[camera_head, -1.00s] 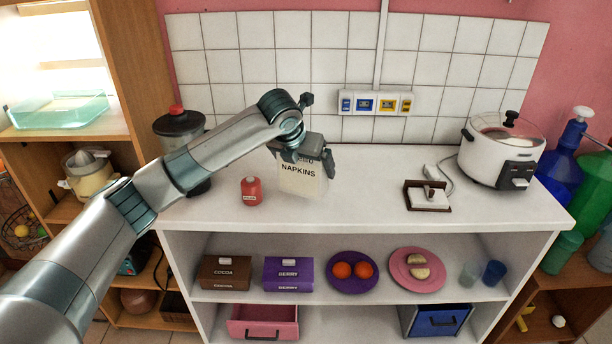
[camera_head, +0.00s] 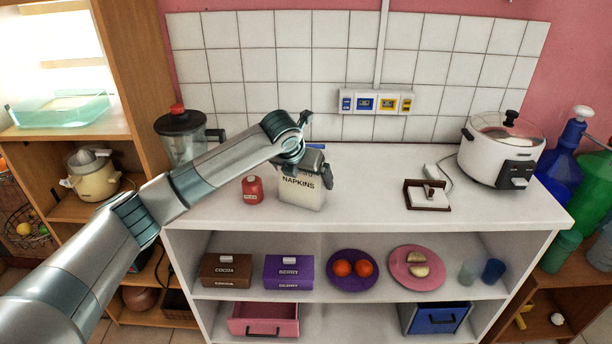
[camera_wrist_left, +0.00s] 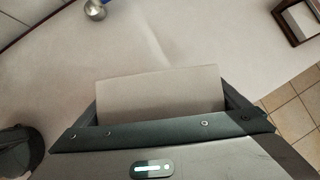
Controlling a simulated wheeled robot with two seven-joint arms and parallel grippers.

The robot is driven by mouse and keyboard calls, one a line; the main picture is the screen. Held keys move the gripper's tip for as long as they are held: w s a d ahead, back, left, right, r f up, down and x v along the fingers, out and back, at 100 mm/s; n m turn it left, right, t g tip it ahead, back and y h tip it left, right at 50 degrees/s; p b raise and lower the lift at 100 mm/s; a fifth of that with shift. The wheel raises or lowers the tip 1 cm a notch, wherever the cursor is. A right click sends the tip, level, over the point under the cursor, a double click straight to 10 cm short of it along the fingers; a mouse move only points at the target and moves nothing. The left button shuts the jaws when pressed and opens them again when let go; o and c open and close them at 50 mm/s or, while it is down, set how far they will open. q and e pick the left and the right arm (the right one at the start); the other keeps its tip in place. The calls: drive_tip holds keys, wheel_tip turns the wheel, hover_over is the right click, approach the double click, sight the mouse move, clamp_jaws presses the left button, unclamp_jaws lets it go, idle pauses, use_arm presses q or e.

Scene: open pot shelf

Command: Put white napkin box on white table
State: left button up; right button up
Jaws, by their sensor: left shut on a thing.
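The white napkin box (camera_head: 302,191), labelled NAPKINS, is upright at the white table (camera_head: 370,190), left of its middle. My left gripper (camera_head: 312,172) is shut on the box from above, with a finger at each side. The left wrist view shows the box (camera_wrist_left: 160,88) between the two fingers. The box's base appears at the tabletop; I cannot tell whether it bears its full weight there. My right gripper is in neither view.
A red jar (camera_head: 252,190) stands close left of the box. A blender (camera_head: 184,137) stands behind my arm. A brown-framed dish (camera_head: 428,196) and a white cooker (camera_head: 500,153) stand to the right. The tabletop between box and dish is clear.

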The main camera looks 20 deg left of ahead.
use_arm(q)
drive_tip(key=o, duration=0.8)
drive_tip(key=b+v, duration=0.1)
drive_tip(key=v, duration=1.1)
drive_tip(key=shift+r, duration=0.1)
